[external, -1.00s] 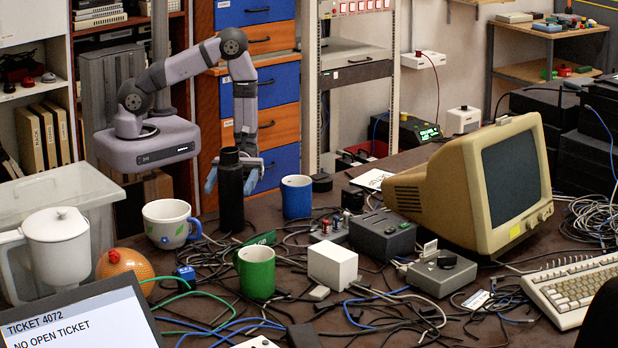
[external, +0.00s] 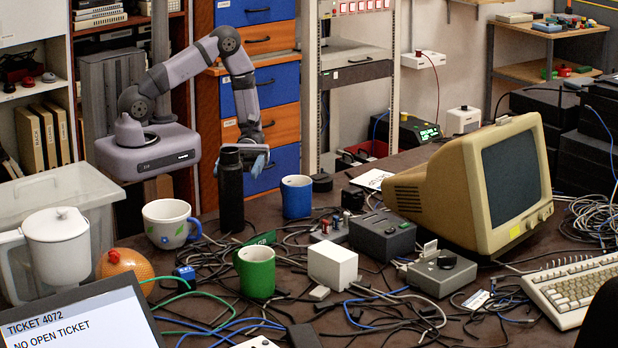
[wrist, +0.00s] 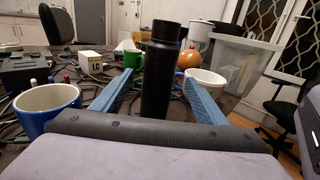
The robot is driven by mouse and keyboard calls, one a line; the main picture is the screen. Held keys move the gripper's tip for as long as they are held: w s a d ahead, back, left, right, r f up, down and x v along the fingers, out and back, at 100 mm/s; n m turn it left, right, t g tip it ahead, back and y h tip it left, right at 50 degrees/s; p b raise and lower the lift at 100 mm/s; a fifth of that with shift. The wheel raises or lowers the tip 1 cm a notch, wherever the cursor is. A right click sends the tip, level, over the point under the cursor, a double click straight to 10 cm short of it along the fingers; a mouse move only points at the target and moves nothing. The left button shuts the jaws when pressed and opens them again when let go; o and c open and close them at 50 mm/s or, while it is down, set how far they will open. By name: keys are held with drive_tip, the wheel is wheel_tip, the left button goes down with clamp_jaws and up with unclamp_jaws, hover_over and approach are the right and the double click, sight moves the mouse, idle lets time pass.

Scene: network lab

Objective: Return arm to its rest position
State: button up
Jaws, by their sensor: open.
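My gripper (external: 240,165) is open and shows partly behind the top of a black bottle (external: 231,190) in the external view. The bottle hides part of the fingers. In the wrist view my two blue fingers (wrist: 160,98) are spread, with the black bottle (wrist: 161,70) upright in the gap between them in the picture. Clear space shows on both sides of it. I cannot tell how far it is from the fingertips. My arm is bent, with the elbow high and the forearm pointing down.
A blue mug (external: 297,197) stands right of the bottle, and a white mug (external: 168,223) stands left. A green mug (external: 256,271), white box (external: 332,264), monitor (external: 480,190) and many cables crowd the table. Drawers (external: 262,100) stand behind my arm. The laptop screen (external: 80,322) reads "NO OPEN TICKET".

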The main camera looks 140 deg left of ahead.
drive_tip(key=s+f+m+g+h+b, duration=0.1)
drive_tip(key=m+g+b, duration=0.1)
drive_tip(key=s+f+m+g+b, duration=0.1)
drive_tip(key=s+f+g+b, duration=0.1)
drive_tip(key=g+b, duration=0.1)
drive_tip(key=shift+s+m+h, duration=0.1)
drive_tip(key=shift+m+h, duration=0.3)
drive_tip(key=s+d+m+g+p, duration=0.1)
drive_tip(key=d+m+g, duration=0.1)
drive_tip(key=s+d+m+g+y+p, duration=0.1)
drive_tip(key=d+g, duration=0.1)
drive_tip(key=g, duration=0.1)
drive_tip(key=d+m+g, duration=0.2)
drive_tip(key=shift+s+d+r+m+y+p, duration=0.15)
drive_tip(key=shift+s+d+m+y+p, duration=0.15)
drive_tip(key=shift+s+y+p, duration=0.1)
drive_tip(key=s+d+m+g+y+p, duration=0.2)
drive_tip(key=s+m+g+y+p, duration=0.15)
drive_tip(key=m+g+y, duration=0.35)
drive_tip(key=w+d+r+m+t+y+p, duration=0.4)
drive_tip(key=d+r+m+t+y+p, duration=0.1)
drive_tip(key=r+m, duration=0.4)
drive_tip(key=shift+w+d+m+t+y+p, duration=0.15)
drive_tip(key=shift+d+m+t+y+p, duration=0.3)
drive_tip(key=shift+d+m+t, duration=0.3)
